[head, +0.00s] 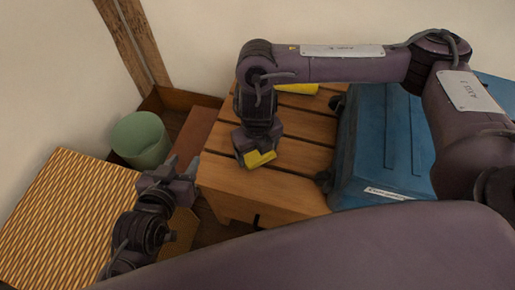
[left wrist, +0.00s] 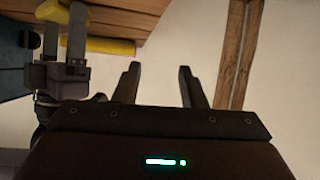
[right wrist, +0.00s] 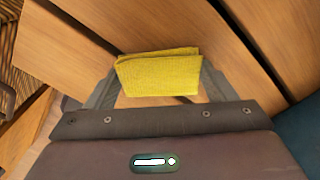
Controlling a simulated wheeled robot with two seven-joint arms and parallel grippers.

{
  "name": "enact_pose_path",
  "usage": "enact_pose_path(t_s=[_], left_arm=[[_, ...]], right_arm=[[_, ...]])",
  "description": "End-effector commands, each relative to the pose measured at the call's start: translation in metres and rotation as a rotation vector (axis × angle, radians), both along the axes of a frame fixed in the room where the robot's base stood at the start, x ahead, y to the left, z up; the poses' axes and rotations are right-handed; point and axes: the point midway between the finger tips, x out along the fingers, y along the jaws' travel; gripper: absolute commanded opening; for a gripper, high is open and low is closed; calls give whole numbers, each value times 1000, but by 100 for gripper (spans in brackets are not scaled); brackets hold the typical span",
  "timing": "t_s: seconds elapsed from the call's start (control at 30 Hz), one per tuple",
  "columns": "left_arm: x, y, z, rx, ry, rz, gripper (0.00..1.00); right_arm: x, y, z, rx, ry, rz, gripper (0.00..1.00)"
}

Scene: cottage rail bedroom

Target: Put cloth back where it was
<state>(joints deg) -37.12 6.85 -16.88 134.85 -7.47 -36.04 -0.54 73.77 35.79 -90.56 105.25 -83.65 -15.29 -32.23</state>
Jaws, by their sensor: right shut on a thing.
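A folded yellow cloth (head: 261,159) is between the fingers of my right gripper (head: 257,155), over the front part of the slatted wooden table (head: 285,188). In the right wrist view the cloth (right wrist: 158,73) spans the gap between the two fingertips, with the table slats behind it. Whether it touches the slats I cannot tell. A second yellow thing (head: 297,88) lies at the back of the table, partly hidden by my right arm. My left gripper (head: 172,172) is empty beside the table's left edge, and its fingers stand apart in the left wrist view (left wrist: 157,88).
A blue case (head: 385,145) takes up the table's right side. A green bin (head: 141,139) stands at the left, behind a woven-topped box (head: 65,205). A wooden post (head: 133,45) and pale walls are behind. Bare slats lie around my right gripper.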

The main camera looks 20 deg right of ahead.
Motion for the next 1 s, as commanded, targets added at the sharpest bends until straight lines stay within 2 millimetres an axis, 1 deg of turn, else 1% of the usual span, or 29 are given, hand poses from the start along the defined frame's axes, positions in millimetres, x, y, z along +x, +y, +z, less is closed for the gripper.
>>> enact_pose_path(t_s=[0.17,0.57,0.6,0.73,0.77,1.0], left_arm=[[0,0,0,-1,-3,0,38],[5,-1,8,-19,-44,4,38],[6,-1,10,-22,-51,5,38],[7,-1,12,-23,-56,4,38],[7,-1,12,-23,-56,4,38],[7,-1,11,-23,-54,4,38]], right_arm=[[0,0,0,0,0,0,52],[0,0,-3,0,0,0,52],[0,0,-3,0,0,0,80],[0,0,-3,0,0,0,97],[0,0,-3,0,0,0,99],[0,0,-3,0,0,0,99]])
